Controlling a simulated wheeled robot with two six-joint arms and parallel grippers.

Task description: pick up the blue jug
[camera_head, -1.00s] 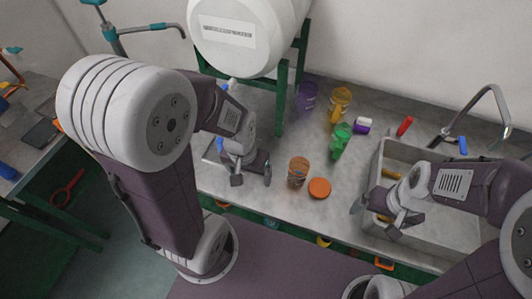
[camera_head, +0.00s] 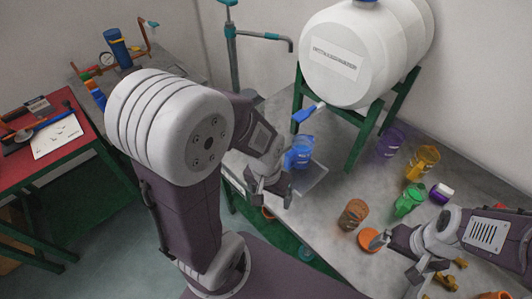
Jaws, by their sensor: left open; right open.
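The blue jug (camera_head: 301,150) stands upright on a flat grey tray at the left part of the counter, in front of the tank stand. My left gripper (camera_head: 270,203) is open and empty, just in front of and to the left of the jug, and its arm hides part of the tray. I cannot tell whether it touches the jug. My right gripper (camera_head: 430,281) is open at the lower right, over the counter and sink area, away from the jug.
A white tank (camera_head: 350,55) rests on a green stand (camera_head: 365,138) behind the jug. A brown jar (camera_head: 353,214), an orange lid (camera_head: 369,239), a green jug (camera_head: 409,200), a yellow jug (camera_head: 422,163) and a purple jug (camera_head: 390,142) stand to the right. A red-topped table (camera_head: 75,149) is at left.

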